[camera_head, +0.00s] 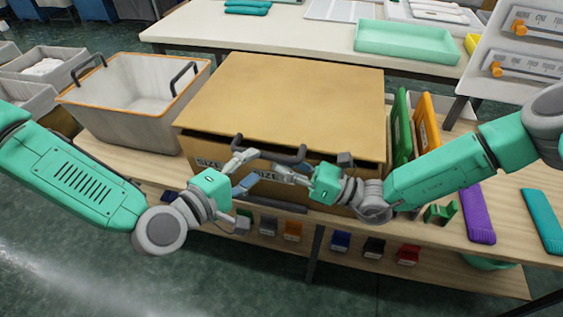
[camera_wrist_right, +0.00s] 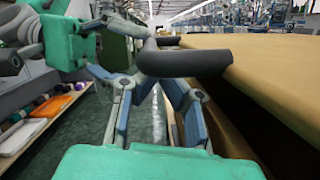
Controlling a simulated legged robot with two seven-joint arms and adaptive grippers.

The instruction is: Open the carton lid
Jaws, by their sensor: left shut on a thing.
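The carton (camera_head: 345,195) is a brown box with "SIZE" printed on its front, standing on the workbench. Its flat tan lid (camera_head: 285,95) has a dark handle (camera_head: 270,150) on the front edge; the handle also shows in the right wrist view (camera_wrist_right: 190,62). A dark gap shows under the lid's front edge. My left gripper (camera_head: 245,160) is shut on the left part of the handle.
A grey bin (camera_head: 130,105) with an orange rim stands left of the carton. Green (camera_head: 400,130) and orange (camera_head: 427,122) boards stand close to its right. Purple (camera_head: 478,212) and teal (camera_head: 541,220) pieces lie further right. A white table (camera_head: 300,35) is behind.

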